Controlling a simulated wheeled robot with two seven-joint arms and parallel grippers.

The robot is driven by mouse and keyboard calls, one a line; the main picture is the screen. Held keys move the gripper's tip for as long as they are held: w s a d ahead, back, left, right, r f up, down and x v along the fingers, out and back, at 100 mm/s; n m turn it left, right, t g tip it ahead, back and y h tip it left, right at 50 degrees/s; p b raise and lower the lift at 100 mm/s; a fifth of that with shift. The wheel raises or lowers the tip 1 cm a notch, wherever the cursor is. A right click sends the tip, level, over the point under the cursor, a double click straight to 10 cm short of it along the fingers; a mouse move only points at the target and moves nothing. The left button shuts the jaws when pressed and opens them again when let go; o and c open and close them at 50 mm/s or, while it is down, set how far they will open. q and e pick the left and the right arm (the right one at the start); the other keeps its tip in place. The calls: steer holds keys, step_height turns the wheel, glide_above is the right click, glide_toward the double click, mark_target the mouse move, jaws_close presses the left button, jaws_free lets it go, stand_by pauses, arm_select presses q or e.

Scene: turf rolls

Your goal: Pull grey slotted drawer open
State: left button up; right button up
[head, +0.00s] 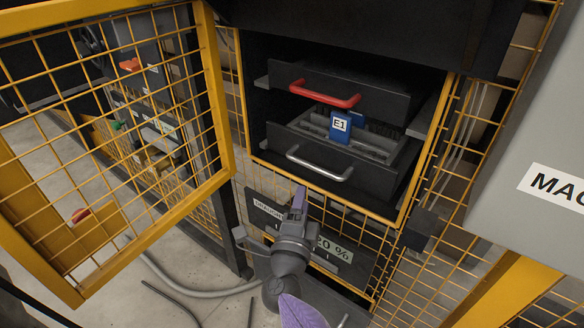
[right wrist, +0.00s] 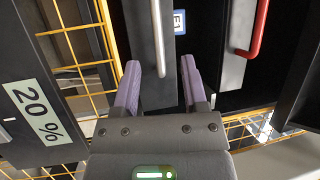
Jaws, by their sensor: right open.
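The lower drawer (head: 322,171) has a dark front, a silver-grey bar handle (head: 320,165) and a grey slotted inside (head: 365,145) that shows above its front. A blue tag marked E1 (head: 341,126) stands at this drawer. My right gripper (head: 299,198) is below the drawer front, open and empty. In the right wrist view, the handle (right wrist: 157,35) reaches down the picture to between the open purple fingertips (right wrist: 160,77), with gaps on both sides. I cannot tell how deep the fingers are around it. My left gripper is not in view.
An upper drawer (head: 375,98) with a red handle (head: 325,94) is just above. A yellow mesh door (head: 110,130) stands open at left. A "20 %" sign plate (head: 335,250) is below the drawers. A grey "MAC" cabinet (head: 525,140) is at right.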

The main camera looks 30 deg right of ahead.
mark_target(310, 164)
steer(key=shift+g, duration=0.3)
steer(key=b+x, duration=0.3)
steer(key=x, duration=0.7)
steer(key=shift+w, duration=0.1)
steer(key=c, duration=0.7)
jaws_close()
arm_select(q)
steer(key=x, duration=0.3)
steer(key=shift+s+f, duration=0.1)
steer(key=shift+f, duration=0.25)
arm_select(e)
steer(key=shift+f, duration=0.1)
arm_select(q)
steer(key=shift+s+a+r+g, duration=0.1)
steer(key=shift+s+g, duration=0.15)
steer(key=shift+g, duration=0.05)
